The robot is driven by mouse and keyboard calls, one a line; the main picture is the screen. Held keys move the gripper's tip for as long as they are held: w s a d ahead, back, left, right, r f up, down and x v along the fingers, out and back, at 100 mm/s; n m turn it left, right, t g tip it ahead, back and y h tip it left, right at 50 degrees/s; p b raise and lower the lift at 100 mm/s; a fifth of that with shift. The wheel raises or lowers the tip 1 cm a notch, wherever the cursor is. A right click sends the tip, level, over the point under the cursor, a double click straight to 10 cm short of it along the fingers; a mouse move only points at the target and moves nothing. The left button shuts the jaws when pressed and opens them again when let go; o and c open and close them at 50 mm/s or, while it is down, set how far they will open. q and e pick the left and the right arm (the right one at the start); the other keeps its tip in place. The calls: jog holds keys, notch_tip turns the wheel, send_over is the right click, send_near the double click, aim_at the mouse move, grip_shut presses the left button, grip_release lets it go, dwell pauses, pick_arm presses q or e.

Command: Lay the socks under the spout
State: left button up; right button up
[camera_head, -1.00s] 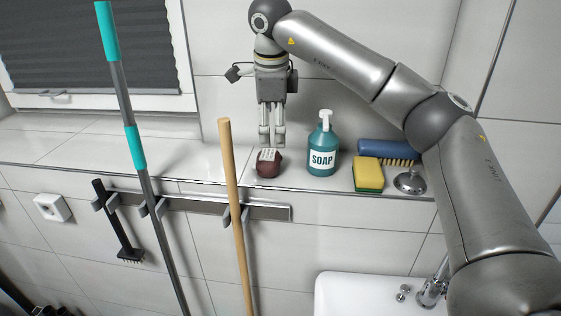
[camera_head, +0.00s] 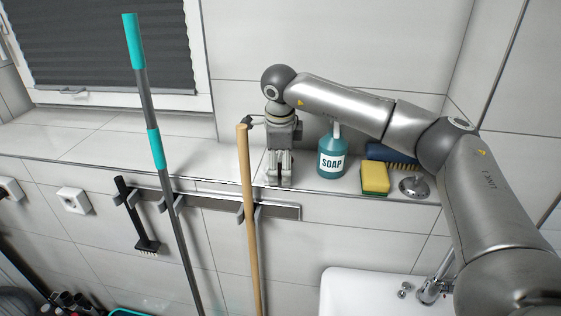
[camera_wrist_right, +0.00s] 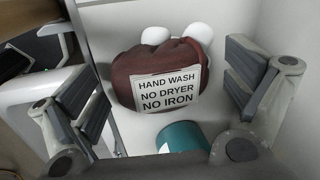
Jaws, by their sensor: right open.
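The socks are a dark red bundle (camera_wrist_right: 160,65) with a white label reading "HAND WASH NO DRYER NO IRON", seen in the right wrist view. Two white rounded shapes show at their far edge. My right gripper (camera_head: 279,180) is open, pointing down at the ledge, with one finger on either side of the bundle in the wrist view. I cannot tell whether the fingers touch it. In the head view the gripper hides the socks. The spout (camera_head: 431,291) stands at the right of the white sink (camera_head: 360,290), below the ledge. My left gripper is not in view.
A teal soap bottle (camera_head: 332,157) stands just right of the gripper. A yellow-green sponge (camera_head: 374,178), a blue brush (camera_head: 390,155) and a metal stopper (camera_head: 414,187) lie further right. A wooden handle (camera_head: 247,200) rises close to the gripper's left. The ledge's left part (camera_head: 90,140) is clear.

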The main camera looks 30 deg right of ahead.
jog(key=c, duration=1.3)
jog(key=shift+r, duration=0.15)
